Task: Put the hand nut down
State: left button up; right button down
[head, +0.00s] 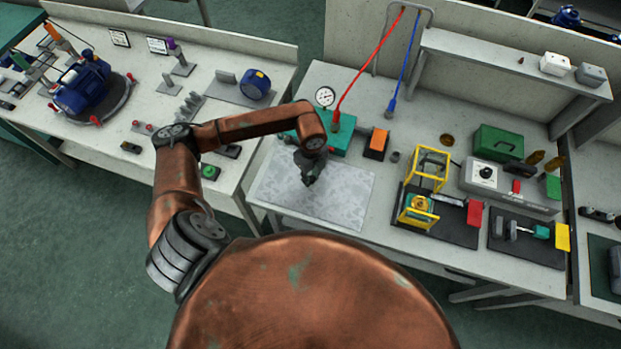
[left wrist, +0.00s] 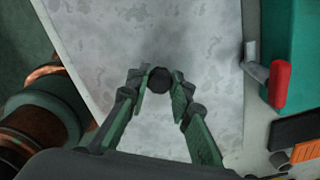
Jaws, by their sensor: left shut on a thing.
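My left gripper (head: 309,180) is over the grey mottled mat (head: 345,200) on the right-hand bench in the head view. In the left wrist view, my left gripper (left wrist: 159,88) is shut on a small dark round hand nut (left wrist: 159,78) between its fingertips. The mottled mat (left wrist: 200,40) lies beneath the nut. I cannot tell whether the nut touches the mat. In the head view the nut is too small and dark to tell from the fingertips. My right gripper is not in view.
A teal box (head: 340,134) with a pressure gauge (head: 325,96) and a red hose stands behind the mat. An orange block (head: 376,143) is right of it. Yellow-framed fixtures (head: 430,168) stand further right. A red-handled valve (left wrist: 279,84) is close right in the wrist view. The mat's right side is clear.

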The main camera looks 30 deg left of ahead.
aim_at(311, 178)
pick_arm(q)
jog(key=shift+f, duration=0.75)
jog(key=o, duration=0.8)
jog(key=shift+f, duration=0.1)
jog(key=shift+o, duration=0.2)
notch_tip(311, 178, up, 12)
